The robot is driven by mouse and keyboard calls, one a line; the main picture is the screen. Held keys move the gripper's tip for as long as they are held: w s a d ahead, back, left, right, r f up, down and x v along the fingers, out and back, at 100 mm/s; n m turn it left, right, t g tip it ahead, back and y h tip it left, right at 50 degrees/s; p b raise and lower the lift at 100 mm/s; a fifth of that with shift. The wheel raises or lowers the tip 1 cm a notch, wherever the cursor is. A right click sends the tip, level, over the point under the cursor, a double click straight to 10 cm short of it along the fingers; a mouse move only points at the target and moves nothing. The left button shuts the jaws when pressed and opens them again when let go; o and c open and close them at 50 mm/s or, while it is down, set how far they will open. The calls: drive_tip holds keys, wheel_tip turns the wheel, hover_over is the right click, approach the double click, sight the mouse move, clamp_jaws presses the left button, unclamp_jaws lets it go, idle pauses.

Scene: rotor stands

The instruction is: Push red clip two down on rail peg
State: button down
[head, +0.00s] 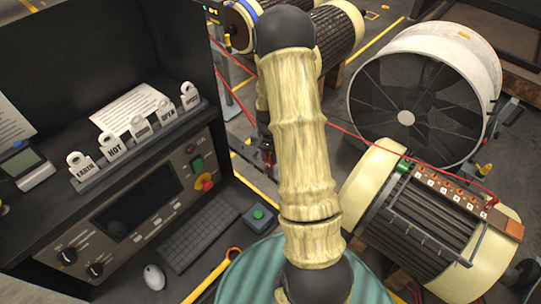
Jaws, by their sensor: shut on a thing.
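My arm comes up from the bottom centre, bends at the top and drops behind its own pale sleeve. My gripper (267,153) shows small and dark, partly hidden left of the sleeve. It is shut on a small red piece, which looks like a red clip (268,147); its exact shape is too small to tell. A brown terminal rail (458,190) with several pegs and white labels lies on the near rotor at right. A red clip (491,201) shows at its right end and a green clip (403,165) at its left. Which peg is the rail peg I cannot tell.
The near rotor (430,228) has cream end rings. A large grey fan housing (425,85) stands behind it. Red leads (395,149) cross the middle. At left, a black console (125,215) carries a rack of labelled tags (140,137). A teal ribbed surface (245,275) lies below.

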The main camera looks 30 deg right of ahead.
drive_tip(key=shift+s+d+f, duration=0.1)
drive_tip(key=shift+s, duration=0.05)
drive_tip(key=shift+f, duration=0.25)
drive_tip(key=c, duration=1.1)
unclamp_jaws()
wheel_tip(320, 180, up, 17)
drive_tip(key=b, duration=0.4)
drive_tip(key=shift+r, duration=0.2)
